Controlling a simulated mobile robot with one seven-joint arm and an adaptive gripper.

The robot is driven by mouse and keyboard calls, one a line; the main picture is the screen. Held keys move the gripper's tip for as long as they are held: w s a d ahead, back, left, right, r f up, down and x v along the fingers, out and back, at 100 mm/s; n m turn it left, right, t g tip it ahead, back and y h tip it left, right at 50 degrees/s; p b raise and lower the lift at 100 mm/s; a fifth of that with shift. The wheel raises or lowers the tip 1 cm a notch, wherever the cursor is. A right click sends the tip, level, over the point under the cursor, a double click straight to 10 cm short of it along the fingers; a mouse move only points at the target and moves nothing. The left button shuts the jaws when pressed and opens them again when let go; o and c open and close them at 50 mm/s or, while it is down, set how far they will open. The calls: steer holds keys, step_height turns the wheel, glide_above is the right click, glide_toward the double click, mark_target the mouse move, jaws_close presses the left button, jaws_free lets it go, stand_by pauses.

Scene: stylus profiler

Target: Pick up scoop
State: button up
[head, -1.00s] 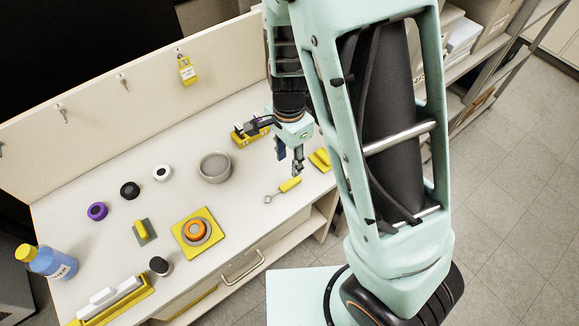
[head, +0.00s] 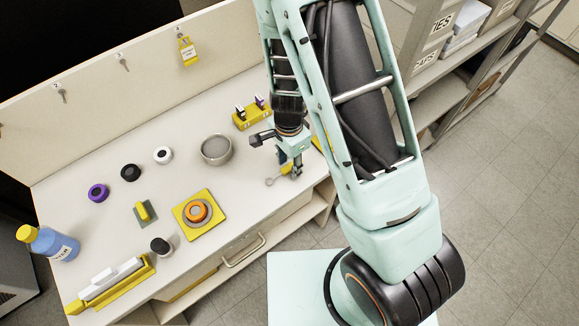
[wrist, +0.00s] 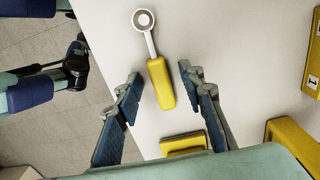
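The scoop (wrist: 158,82) lies on the white bench top. It has a yellow handle and a thin stem ending in a small round grey-white cup. In the head view the scoop's round end (head: 269,182) shows at the bench's front right, and its handle is partly hidden by my gripper. My gripper (wrist: 160,75) is open and empty, pointing down over the scoop. In the wrist view the handle appears between the two blue-padded fingers, with a gap on each side. In the head view my gripper (head: 292,168) is close above the handle; the exact height is unclear.
A yellow block (wrist: 183,143) lies near the scoop. A yellow slotted holder (head: 252,118) and a grey round dish (head: 216,149) stand behind. A yellow plate (head: 186,223) with an orange ring lies to the left. The bench's front edge is close to the scoop.

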steer(key=shift+c, duration=0.2)
jaws_close()
steer(key=shift+r, duration=0.1)
